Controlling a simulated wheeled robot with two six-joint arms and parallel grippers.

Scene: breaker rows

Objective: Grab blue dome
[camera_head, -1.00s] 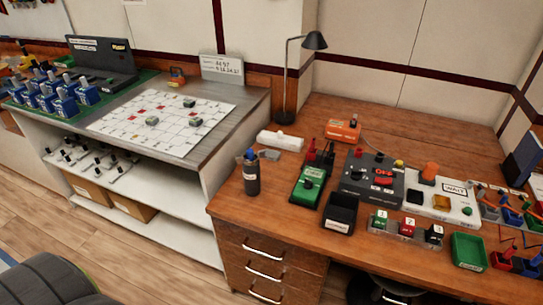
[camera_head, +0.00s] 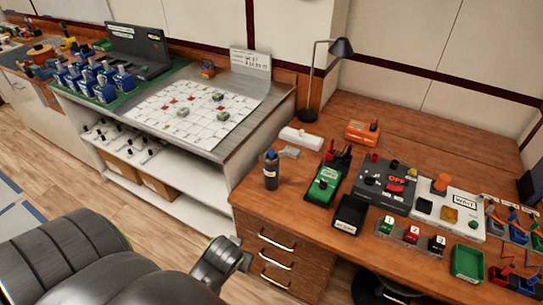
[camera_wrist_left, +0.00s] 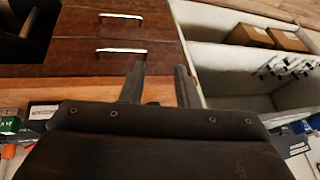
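I cannot make out a clear blue dome in either view. The blue shapes I see are several blue blocks with pale tops (camera_head: 97,78) on the green mat at the back left, a blue-capped dark bottle (camera_head: 271,170) on the desk, and small blue bins (camera_head: 518,233) at the far right. My left gripper (camera_wrist_left: 158,80) shows in the left wrist view with its two fingers apart and nothing between them. It faces drawer fronts (camera_wrist_left: 110,35) and a white shelf unit.
The wooden desk (camera_head: 440,130) holds a control box (camera_head: 385,185), a green meter (camera_head: 323,186), a black tray (camera_head: 349,213) and a lamp (camera_head: 340,47). A gridded white board (camera_head: 195,110) lies on the grey bench.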

